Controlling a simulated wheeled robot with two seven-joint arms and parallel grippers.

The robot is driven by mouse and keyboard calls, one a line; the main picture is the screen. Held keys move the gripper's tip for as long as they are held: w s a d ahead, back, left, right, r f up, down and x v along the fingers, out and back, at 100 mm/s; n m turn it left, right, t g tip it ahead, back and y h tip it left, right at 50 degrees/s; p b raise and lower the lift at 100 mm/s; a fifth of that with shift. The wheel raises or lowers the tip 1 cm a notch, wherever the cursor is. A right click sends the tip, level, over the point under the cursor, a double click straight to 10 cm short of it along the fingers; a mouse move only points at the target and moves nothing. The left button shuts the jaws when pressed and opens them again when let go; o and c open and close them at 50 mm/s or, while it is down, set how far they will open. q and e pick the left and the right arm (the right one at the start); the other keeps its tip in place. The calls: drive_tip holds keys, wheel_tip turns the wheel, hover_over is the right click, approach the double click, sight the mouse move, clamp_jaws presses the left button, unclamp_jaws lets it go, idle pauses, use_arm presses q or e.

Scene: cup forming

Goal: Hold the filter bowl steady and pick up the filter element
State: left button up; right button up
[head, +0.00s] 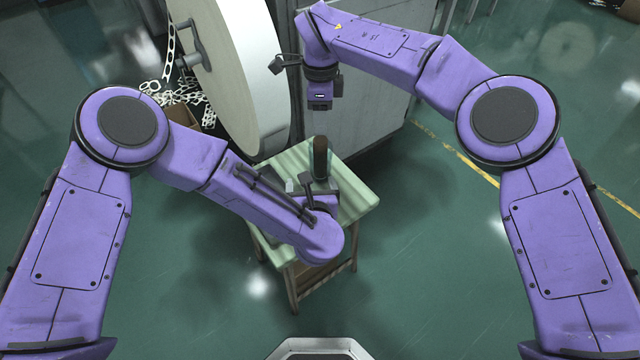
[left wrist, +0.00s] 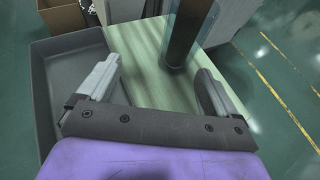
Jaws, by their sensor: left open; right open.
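The filter element (head: 320,150) is a dark brown upright cylinder on the small green-topped table (head: 355,200). In the left wrist view the filter element (left wrist: 187,30) stands inside a clear sleeve that looks like the filter bowl (left wrist: 171,40). My left gripper (left wrist: 158,68) is open, its two grey fingers reaching toward the bowl; the bowl stands beyond the fingertips, nearer the right finger, and looks untouched. My right gripper (head: 322,100) is open and empty, above and behind the table.
A dark grey tray (left wrist: 55,85) lies left of the green surface in the left wrist view. A large white round machine door (head: 240,75) and a grey cabinet (head: 365,125) stand behind the table. The floor to the right is clear.

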sight(320, 165)
use_arm(q)
drive_tip(key=shift+w+d+r+m+h, duration=0.1)
drive_tip(key=shift+d+m+h, duration=0.2)
drive_tip(key=shift+d+h, duration=0.45)
drive_tip(key=shift+w+d, duration=0.2)
drive_tip(key=shift+d, duration=0.2)
drive_tip(key=x, duration=1)
drive_tip(key=shift+w+a+r, duration=0.1)
drive_tip(key=shift+w, duration=0.05)
drive_tip(key=c, duration=1.1)
